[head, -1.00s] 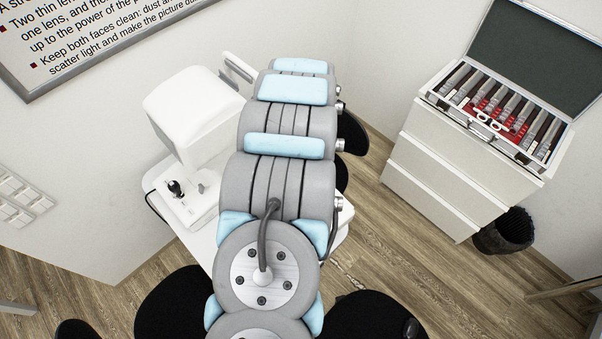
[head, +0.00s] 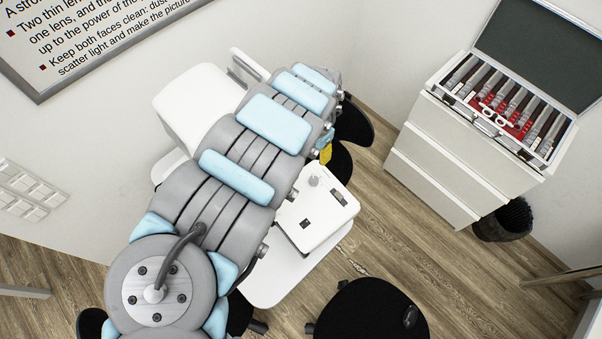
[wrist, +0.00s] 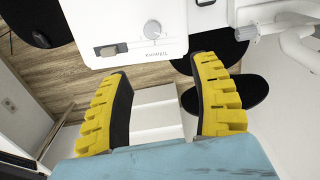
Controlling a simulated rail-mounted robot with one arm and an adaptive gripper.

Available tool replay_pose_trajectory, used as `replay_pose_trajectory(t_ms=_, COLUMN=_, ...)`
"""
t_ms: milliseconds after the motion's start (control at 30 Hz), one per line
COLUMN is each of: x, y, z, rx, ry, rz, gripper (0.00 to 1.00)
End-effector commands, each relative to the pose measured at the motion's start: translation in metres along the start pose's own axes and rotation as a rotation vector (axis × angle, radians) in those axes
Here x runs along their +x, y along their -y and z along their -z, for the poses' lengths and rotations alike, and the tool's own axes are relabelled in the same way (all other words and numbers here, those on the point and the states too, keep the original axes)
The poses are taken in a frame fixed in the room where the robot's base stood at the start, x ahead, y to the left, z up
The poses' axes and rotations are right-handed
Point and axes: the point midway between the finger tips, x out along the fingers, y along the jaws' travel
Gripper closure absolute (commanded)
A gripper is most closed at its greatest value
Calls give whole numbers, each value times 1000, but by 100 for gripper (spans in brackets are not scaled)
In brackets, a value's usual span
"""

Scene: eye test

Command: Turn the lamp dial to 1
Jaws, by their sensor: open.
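The lamp dial is a small round grey-white knob (wrist: 152,29) on a white box (wrist: 125,22) at the top of the wrist view. Its scale marks are too small to read. The dial also shows in the head view (head: 314,181), on the box right of my arm. My gripper (wrist: 163,68) is open and empty, with two yellow ribbed fingers. In the wrist view the dial lies beyond the fingertips, between them and apart from both. In the head view only a bit of yellow finger shows past my arm, close to the box.
A dark rocker or slider (wrist: 110,50) sits on the box near the dial. The box stands on a white table (head: 268,288). A white instrument (head: 196,108) stands behind my arm. Black stools (head: 372,312) stand nearby. A drawer cabinet (head: 440,160) with an open lens case is at right.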

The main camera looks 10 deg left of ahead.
Motion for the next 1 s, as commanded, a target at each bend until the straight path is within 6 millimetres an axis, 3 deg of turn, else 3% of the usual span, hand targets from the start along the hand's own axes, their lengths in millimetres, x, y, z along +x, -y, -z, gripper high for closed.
replay_pose_trajectory(t_ms=200, x=2, y=-22, z=0, rx=88, ry=3, rz=-14, gripper=38)
replay_pose_trajectory(t_ms=1000, x=72, y=-25, z=1, rx=89, ry=1, rz=-18, gripper=38)
